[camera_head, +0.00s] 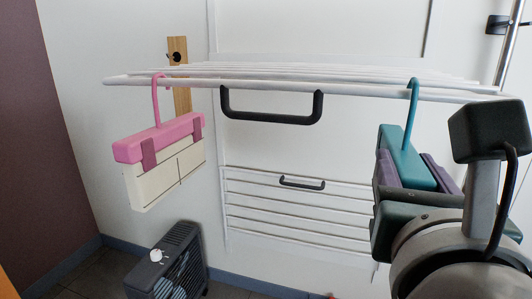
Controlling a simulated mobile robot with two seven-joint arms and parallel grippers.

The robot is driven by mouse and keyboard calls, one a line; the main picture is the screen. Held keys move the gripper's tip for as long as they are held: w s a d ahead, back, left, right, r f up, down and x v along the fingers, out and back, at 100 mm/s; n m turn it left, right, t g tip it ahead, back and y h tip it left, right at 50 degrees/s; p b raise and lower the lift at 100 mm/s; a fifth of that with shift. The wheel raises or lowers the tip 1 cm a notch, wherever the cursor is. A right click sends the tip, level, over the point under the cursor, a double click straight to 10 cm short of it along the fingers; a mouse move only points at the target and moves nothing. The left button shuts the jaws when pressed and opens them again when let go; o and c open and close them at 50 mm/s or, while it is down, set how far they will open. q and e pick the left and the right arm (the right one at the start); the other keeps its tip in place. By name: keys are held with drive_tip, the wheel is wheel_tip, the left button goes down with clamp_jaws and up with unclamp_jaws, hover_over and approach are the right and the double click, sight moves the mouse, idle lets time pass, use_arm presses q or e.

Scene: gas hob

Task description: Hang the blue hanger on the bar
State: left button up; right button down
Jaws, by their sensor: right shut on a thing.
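The blue hanger (404,157) is teal, with a tall hook and purple clips, at the right of the head view. Its hook (411,95) overlaps the front bar (345,90) of the white rack near the bar's right end. I cannot tell whether the hook rests on the bar. My right gripper (410,190) is shut on the hanger body from the front right. The gripper and arm hide the hanger's lower part. My left gripper is out of view.
A pink hanger (158,137) holding a cream sheet (165,178) hangs at the bar's left. A dark handle (272,118) sits under the bar's middle. A lower white rack (295,210) is on the wall. A dark heater (178,265) stands on the floor. The bar's middle is clear.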

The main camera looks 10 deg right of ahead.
drive_tip(key=shift+c, duration=2)
unclamp_jaws()
